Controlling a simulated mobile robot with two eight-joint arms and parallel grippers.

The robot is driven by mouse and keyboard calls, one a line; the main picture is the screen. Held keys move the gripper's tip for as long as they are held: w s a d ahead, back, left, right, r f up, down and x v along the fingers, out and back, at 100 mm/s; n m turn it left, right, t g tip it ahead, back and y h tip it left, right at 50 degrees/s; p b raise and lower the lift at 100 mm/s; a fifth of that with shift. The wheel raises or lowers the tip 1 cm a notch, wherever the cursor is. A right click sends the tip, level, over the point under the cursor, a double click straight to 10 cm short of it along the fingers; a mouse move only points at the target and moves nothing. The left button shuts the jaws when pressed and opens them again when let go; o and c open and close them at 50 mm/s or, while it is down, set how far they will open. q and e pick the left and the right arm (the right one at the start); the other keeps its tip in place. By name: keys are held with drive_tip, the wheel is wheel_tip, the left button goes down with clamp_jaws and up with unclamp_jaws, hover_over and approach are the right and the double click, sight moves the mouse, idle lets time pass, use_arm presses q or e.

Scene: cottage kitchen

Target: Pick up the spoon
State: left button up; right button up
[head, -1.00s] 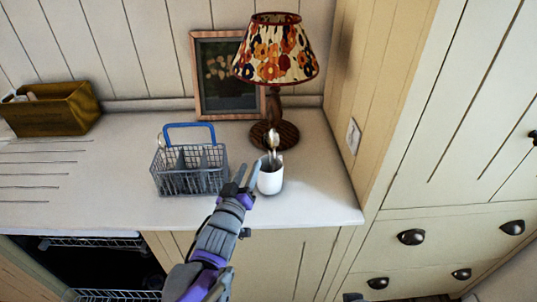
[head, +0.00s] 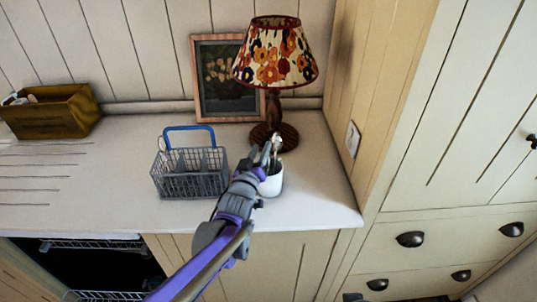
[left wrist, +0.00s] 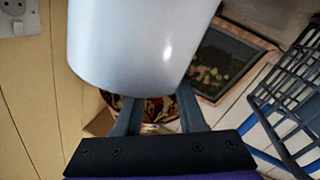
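The spoon (head: 276,138) stands in a white cup (head: 273,186) near the right end of the counter. Only its top shows in the head view, beside my fingertips; the rest is hidden by my gripper and the cup. My left gripper (head: 267,155) is at the cup's rim, over its left side, close to the spoon. In the left wrist view the white cup (left wrist: 140,45) fills the top middle, and my two fingers (left wrist: 157,112) are apart with a gap between them. The spoon cannot be made out there. My right gripper is not in view.
A wire basket (head: 190,180) with a blue handle stands left of the cup. A lamp (head: 275,135) with a floral shade and a framed picture (head: 221,85) stand behind. A wooden box (head: 50,112) is far left. The right wall is close.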

use_arm(q)
clamp_jaws()
drive_tip(key=shift+r, duration=0.1)
idle(0.3)
